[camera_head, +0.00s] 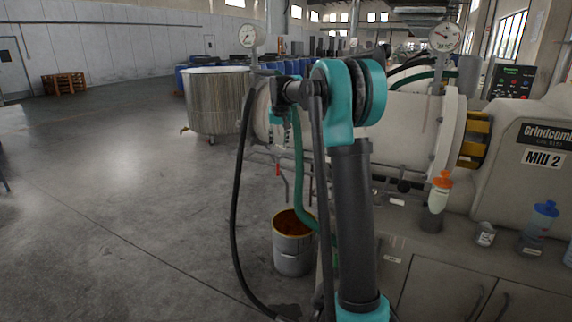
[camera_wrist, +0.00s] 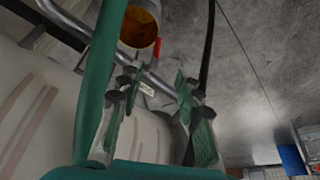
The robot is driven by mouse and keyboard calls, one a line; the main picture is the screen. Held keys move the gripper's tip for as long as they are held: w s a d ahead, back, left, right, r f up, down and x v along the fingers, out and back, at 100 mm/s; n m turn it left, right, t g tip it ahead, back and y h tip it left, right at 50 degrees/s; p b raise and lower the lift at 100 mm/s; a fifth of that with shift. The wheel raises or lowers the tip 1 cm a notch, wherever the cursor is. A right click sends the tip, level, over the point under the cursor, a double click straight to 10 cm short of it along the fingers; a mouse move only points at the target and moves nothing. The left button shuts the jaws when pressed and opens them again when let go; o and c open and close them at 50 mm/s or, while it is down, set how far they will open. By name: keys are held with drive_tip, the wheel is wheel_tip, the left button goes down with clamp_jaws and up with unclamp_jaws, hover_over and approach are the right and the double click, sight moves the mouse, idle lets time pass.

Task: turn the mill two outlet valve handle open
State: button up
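Mill two (camera_head: 410,130) is a large pale horizontal drum, with a "Mill 2" sign on its housing at the right. A small red handle (camera_head: 278,169) hangs below the drum's left end. In the wrist view the red handle (camera_wrist: 157,47) shows beside a grey pipe (camera_wrist: 150,78), beyond my fingertips and partly cut off from clear sight. A small white label sits near the pipe, its text hard to read. My gripper (camera_wrist: 155,80) is open, its green-padded fingers apart and apparently empty. In the head view my gripper (camera_head: 279,140) is in front of the drum's left end, above the red handle.
A metal bucket (camera_head: 293,255) with an orange inside stands on the floor below. A large steel vat (camera_head: 215,105) stands behind at the left. Green and black hoses hang close to my arm. Bottles stand on the bench at the right. Open floor lies left.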

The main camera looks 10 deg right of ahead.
sight(278, 163)
drive_tip(key=x, duration=0.6)
drive_tip(key=w+x, duration=0.1)
drive_tip(key=x, duration=1)
drive_tip(key=shift+w+d, duration=0.3)
drive_tip(key=shift+w, duration=0.15)
drive_tip(key=shift+r, duration=0.1)
clamp_jaws()
